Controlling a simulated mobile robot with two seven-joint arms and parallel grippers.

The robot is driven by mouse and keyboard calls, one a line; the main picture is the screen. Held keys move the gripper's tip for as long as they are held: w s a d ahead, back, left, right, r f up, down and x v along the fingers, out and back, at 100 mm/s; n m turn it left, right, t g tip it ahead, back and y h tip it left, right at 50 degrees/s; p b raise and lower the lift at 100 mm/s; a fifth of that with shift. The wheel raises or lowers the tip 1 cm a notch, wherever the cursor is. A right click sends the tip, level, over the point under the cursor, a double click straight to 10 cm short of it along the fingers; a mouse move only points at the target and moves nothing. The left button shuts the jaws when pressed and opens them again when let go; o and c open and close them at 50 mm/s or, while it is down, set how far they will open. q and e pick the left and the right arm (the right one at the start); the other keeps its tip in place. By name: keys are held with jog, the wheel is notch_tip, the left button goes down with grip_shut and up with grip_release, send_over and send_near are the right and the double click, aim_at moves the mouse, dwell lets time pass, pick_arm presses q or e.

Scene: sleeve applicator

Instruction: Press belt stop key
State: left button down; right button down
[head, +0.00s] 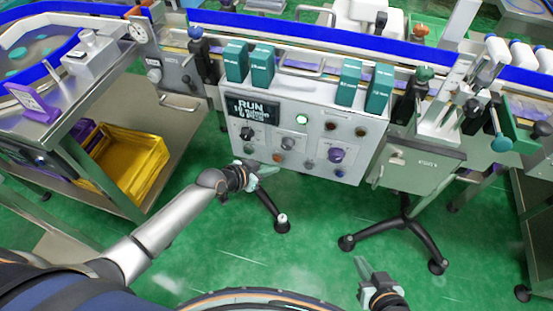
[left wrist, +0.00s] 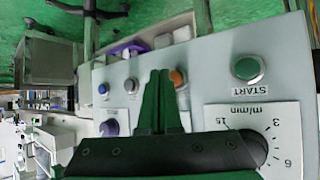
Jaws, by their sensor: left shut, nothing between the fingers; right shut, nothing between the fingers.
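The grey control panel (head: 320,118) carries a display (head: 254,112) reading RUN and a lit green lamp (head: 302,119). In the left wrist view, a green key (left wrist: 248,68) is labelled START. An orange-brown key (left wrist: 178,78) sits beside it, just right of my left fingertips; its label is hidden behind the fingers. I read no STOP label. My left gripper (head: 264,171) is shut and empty at the panel's lower left edge; its green fingers (left wrist: 160,76) show in the wrist view. I cannot tell whether they touch the panel. My right gripper (head: 366,272) is shut and empty, low and away from the panel.
A speed knob (left wrist: 254,146) with an m/min dial lies below START. A yellow crate (head: 130,160) is at left. The green floor in front is mostly clear.

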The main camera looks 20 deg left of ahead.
dwell(0.7)
pick_arm(q)
jog(key=shift+w, duration=0.2)
jog(key=shift+w, duration=0.25)
jog(key=shift+w+b, duration=0.45)
dwell(0.6)
jog(key=shift+s, duration=0.1)
jog(key=shift+s+p, duration=0.55)
jog(key=shift+s, duration=0.2)
